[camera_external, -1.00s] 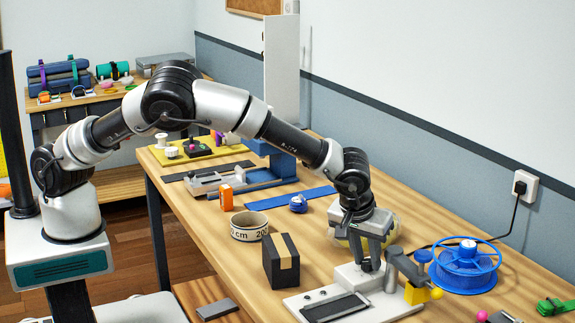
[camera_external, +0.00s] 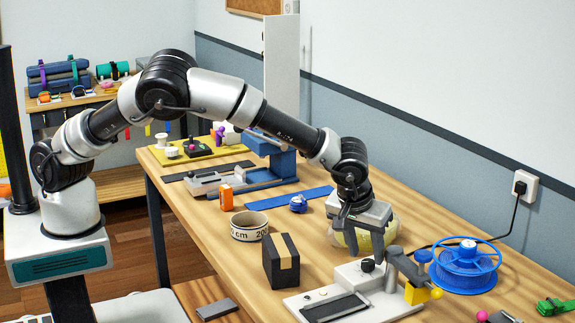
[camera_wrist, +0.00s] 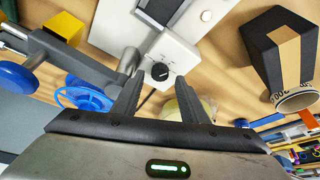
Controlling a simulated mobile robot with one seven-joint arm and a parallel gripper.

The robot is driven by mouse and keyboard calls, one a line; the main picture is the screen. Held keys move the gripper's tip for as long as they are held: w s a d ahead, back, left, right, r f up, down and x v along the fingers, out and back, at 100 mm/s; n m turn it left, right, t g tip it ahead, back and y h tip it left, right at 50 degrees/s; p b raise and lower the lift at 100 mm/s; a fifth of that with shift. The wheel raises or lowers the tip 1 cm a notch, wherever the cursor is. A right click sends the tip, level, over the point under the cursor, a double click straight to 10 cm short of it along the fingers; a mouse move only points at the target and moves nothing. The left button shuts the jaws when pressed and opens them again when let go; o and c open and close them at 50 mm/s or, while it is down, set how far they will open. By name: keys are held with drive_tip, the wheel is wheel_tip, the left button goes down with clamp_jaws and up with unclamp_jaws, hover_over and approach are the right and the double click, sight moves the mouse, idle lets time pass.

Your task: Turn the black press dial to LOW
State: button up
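The black press dial (camera_external: 368,265) sits on the white housing of the press (camera_external: 388,304). In the wrist view the dial (camera_wrist: 160,72) is round and black with a small light mark on it; the small print around it is too fine to read. My gripper (camera_external: 365,256) is above the dial, pointing down, with its fingers apart. In the wrist view my gripper (camera_wrist: 159,82) is open and empty, and the dial shows in the gap between the fingertips. The fingers appear clear of the dial.
A black box with a tan stripe (camera_external: 281,262) stands left of the press. A blue spool (camera_external: 465,267) is to its right, near the press lever's blue and yellow parts. A pale roll (camera_external: 388,236) lies behind my gripper. A tape ring (camera_external: 249,226) stands farther left.

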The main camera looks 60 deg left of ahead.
drive_tip(key=p+v, duration=0.2)
drive_tip(key=v, duration=0.3)
drive_tip(key=shift+s+r, duration=0.15)
drive_tip(key=shift+r, duration=0.15)
drive_tip(key=shift+a, duration=0.1)
